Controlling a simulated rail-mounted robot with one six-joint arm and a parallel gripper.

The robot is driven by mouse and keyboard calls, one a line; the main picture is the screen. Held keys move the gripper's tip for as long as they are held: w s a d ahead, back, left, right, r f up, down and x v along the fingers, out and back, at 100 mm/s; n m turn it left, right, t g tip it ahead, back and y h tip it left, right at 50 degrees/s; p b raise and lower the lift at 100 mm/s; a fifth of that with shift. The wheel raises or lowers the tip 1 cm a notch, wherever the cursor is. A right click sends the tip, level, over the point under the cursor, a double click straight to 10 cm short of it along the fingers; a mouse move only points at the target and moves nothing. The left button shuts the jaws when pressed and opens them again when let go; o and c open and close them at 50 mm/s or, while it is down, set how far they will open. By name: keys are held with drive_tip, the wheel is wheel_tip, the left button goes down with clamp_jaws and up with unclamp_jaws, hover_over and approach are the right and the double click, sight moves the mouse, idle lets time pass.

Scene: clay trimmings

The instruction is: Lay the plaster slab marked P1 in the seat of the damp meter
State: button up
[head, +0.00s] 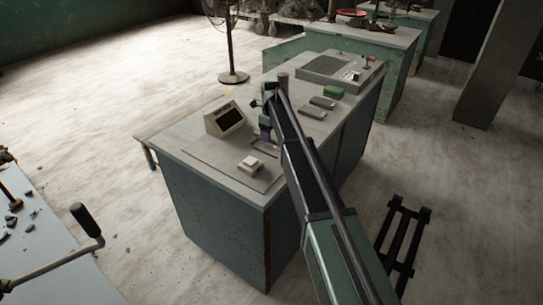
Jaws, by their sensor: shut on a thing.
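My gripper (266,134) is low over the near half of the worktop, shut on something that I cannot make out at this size. A beige instrument with a dark screen (225,118) stands just left of it; it may be the damp meter. A small pale block on a light base (250,166) sits nearer the front edge, apart from the gripper. A dark-edged flat outline (263,148) lies on the top just below my gripper. Two flat grey slabs (313,113) (322,102) lie right of my arm. I can read no P1 mark.
The blue-sided cabinet's grey top (185,140) carries a green block (333,91) and a grilled panel (325,67) farther back. A fan (232,75) stands behind. A dark rack (402,235) lies on the floor at right. Another table (50,260) is at lower left.

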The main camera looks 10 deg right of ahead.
sight(272, 147)
wheel_tip(272, 147, down, 5)
drive_tip(key=b, duration=0.4)
drive_tip(key=shift+r, duration=0.2)
drive_tip(key=shift+s+r, duration=0.1)
drive_tip(key=shift+r, duration=0.2)
drive_tip(key=shift+f, duration=0.2)
drive_tip(key=o, duration=1)
drive_tip(key=shift+r, duration=0.1)
